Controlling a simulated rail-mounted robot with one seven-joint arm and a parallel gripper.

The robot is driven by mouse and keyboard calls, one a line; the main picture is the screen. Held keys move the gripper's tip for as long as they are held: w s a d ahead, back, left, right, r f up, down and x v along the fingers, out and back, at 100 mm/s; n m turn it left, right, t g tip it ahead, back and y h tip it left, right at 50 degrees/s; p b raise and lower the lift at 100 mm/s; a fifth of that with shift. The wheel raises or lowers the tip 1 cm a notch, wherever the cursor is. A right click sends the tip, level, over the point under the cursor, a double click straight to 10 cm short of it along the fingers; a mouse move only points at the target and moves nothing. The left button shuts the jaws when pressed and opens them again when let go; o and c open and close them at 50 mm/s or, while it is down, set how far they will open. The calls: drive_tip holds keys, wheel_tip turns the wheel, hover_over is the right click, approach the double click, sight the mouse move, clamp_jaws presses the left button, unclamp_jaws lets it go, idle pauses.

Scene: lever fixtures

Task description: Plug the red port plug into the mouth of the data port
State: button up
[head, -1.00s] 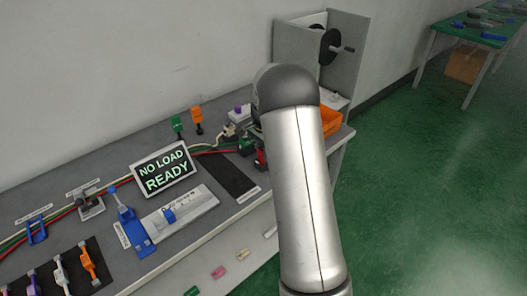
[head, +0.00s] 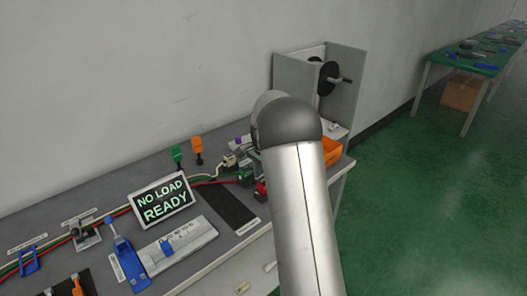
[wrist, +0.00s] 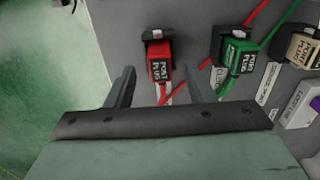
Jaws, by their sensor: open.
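The red port plug (wrist: 160,65) stands at a dark socket-like fitting in the wrist view, its label facing me. In the head view the red plug (head: 261,190) is partly hidden by my arm. My gripper (wrist: 159,78) is open, with one finger on each side of the red plug. Clear gaps show between it and both fingers, so it is not gripped. Which fitting is the data port, I cannot tell. My gripper is hidden behind my arm in the head view.
A green port plug (wrist: 240,56) and a beige one (wrist: 303,50) stand to the right of the red plug, with cables near them. A purple-topped part (wrist: 311,106) is at the right edge. A lit sign (head: 161,201) stands on the grey bench.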

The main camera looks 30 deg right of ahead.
wheel_tip(320, 180, up, 13)
drive_tip(key=shift+r, duration=0.2)
